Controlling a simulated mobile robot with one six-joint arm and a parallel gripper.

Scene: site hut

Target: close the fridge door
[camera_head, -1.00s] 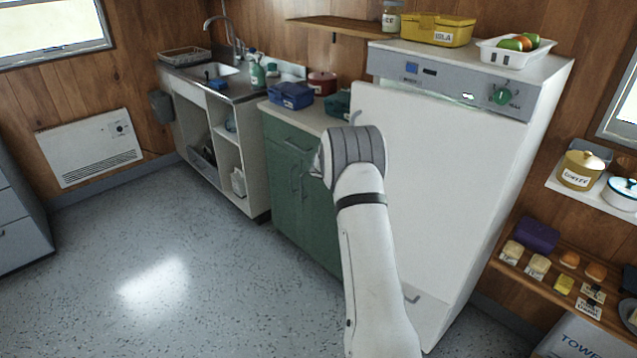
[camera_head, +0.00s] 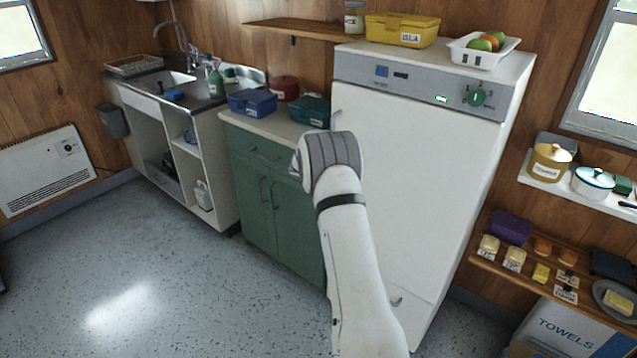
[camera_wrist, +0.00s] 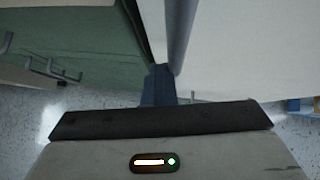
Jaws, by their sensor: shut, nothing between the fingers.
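The white fridge door (camera_head: 420,190) stands upright in the head view and looks flush under the grey control panel (camera_head: 420,88), with no clear gap along its top edge. In the head view my wrist hides the fingers and part of the door's left edge.
The green cabinet (camera_head: 270,200) stands close on the fridge's left and also shows in the wrist view (camera_wrist: 80,35). A yellow box (camera_head: 402,30) and a fruit basket (camera_head: 482,50) sit on the fridge. The floor (camera_head: 170,270) at left is clear.

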